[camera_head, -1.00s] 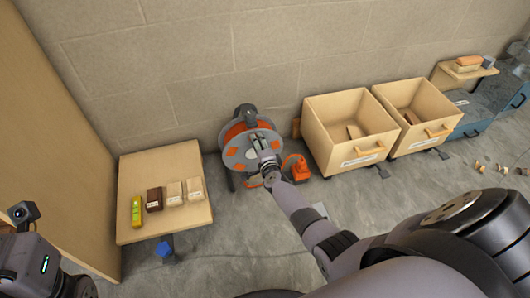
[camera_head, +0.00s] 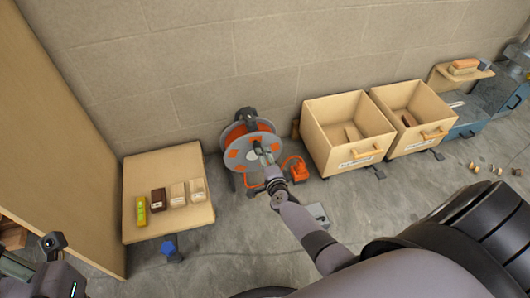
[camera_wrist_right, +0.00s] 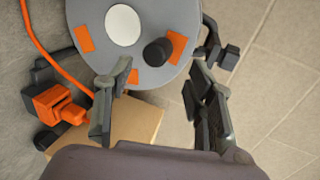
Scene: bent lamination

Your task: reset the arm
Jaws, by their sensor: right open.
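My right arm reaches from the lower right of the head view toward a grey and orange cable reel (camera_head: 240,153) by the wall. Its gripper (camera_head: 264,154) is in front of the reel. In the right wrist view the gripper (camera_wrist_right: 160,80) is open, its two fingers apart with nothing held between them. The reel's grey disc (camera_wrist_right: 110,58) with orange patches and a black knob lies beyond the fingers; I cannot tell whether they touch it. Part of my left arm (camera_head: 52,268) shows at the lower left of the head view, its fingers not visible.
A small wooden table (camera_head: 150,228) at left carries a yellow-green item (camera_head: 141,212) and several blocks. Two open wooden boxes (camera_head: 355,158) (camera_head: 432,138) stand right of the reel. An orange plug piece (camera_head: 298,170) lies beside it. Loose pieces lie at far right.

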